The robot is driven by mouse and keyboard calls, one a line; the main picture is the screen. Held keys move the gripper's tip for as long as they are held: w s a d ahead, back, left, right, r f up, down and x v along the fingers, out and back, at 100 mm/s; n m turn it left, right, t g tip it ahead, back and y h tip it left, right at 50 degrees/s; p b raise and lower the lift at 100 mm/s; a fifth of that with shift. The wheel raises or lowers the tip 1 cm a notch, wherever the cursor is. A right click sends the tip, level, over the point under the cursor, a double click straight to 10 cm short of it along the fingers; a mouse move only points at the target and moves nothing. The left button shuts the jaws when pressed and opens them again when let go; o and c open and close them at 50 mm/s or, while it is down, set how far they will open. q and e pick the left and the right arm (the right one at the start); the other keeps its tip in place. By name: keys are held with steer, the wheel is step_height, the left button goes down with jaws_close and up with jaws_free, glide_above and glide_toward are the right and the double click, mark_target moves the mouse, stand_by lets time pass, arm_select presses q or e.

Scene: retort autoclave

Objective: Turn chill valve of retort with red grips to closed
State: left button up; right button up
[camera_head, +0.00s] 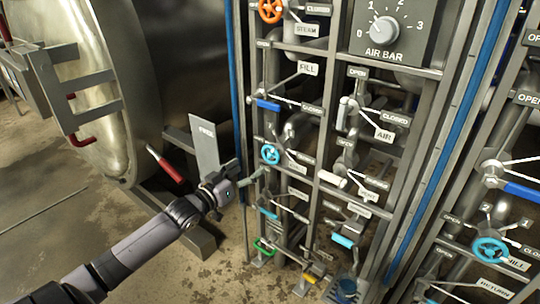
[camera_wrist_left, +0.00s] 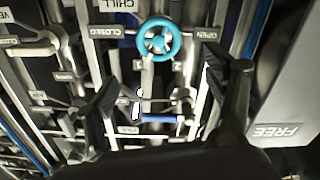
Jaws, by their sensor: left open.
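The chill valve is a cyan handwheel (camera_head: 270,154) on the left valve panel, beside the retort with red grips (camera_head: 82,140). It also shows in the left wrist view (camera_wrist_left: 158,40), near plates reading CHILL (camera_wrist_left: 118,4), CLOSED (camera_wrist_left: 107,31) and OPEN (camera_wrist_left: 194,36). My left gripper (camera_head: 258,176) is in front of the panel, a little below the wheel in the head view. In the left wrist view its two fingers (camera_wrist_left: 160,78) are spread wide, with nothing between them, and the wheel appears beyond them, apart from them. I cannot tell the valve's setting. My right gripper is not in view.
An orange STEAM wheel (camera_head: 270,10) and a blue FILL lever (camera_head: 268,104) are above on the same panel. A grey FREE plate (camera_head: 205,146) stands close to my left gripper. Another cyan wheel (camera_head: 490,249) is on the right panel. Floor is clear at the lower left.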

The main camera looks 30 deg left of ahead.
mark_target(268, 154)
arm_select(q)
steer(key=w, duration=0.3)
steer(key=w+b, duration=0.1)
steer(key=w, duration=0.1)
steer(key=shift+w+d, duration=0.25)
steer(key=w+b, duration=0.1)
steer(key=w, duration=0.3)
steer(key=shift+w+d, duration=0.15)
steer(key=shift+w, duration=0.7)
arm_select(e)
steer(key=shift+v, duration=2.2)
arm_select(q)
steer(key=shift+c, duration=0.5)
steer(key=shift+d, duration=0.1)
steer(key=c, duration=1)
